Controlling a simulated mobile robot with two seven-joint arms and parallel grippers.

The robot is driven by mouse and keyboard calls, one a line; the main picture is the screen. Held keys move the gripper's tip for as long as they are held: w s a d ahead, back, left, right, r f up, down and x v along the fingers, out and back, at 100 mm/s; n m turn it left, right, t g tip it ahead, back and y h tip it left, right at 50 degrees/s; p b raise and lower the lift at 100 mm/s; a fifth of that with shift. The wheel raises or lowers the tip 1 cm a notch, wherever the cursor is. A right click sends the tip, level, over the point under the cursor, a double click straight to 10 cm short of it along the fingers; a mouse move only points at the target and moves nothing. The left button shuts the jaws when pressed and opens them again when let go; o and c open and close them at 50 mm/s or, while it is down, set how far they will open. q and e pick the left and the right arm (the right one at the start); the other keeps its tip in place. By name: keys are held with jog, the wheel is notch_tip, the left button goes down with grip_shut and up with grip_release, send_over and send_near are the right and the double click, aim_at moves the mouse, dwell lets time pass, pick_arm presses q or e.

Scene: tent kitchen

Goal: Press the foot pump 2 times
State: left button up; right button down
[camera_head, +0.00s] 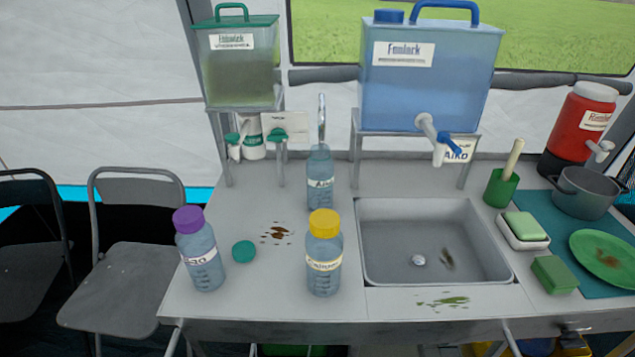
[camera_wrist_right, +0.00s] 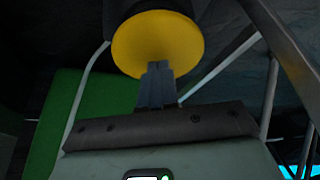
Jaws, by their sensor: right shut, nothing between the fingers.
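In the right wrist view, a round yellow disc (camera_wrist_right: 158,44) with a dark body behind it is at the upper middle; it looks like the foot pump's pedal. My right gripper (camera_wrist_right: 158,68) is shut and empty. Its fingertips overlap the lower part of the yellow disc; I cannot tell whether they touch it. In the head view, the foot pump cannot be told with certainty; only bits of yellow show under the counter at the bottom right. My left gripper is not in view.
Above, the counter (camera_head: 230,305) holds a sink (camera_head: 437,240), bottles, a green plate (camera_head: 603,256) and water containers. Metal legs stand below its front edge. In the wrist view, a green panel (camera_wrist_right: 60,120) is at left and pale metal bars run beside the disc. Folding chairs (camera_head: 130,285) stand left.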

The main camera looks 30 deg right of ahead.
jog(key=shift+f+b, duration=1.2)
jog(key=shift+f, duration=0.25)
jog(key=shift+r, duration=0.15)
jog(key=shift+r+p, duration=2.35)
jog(key=shift+r, duration=0.25)
notch_tip(320, 180, up, 6)
jog(key=p, duration=0.4)
jog(key=shift+p, duration=0.35)
jog(key=shift+s+f, duration=0.1)
jog(key=shift+s, duration=0.05)
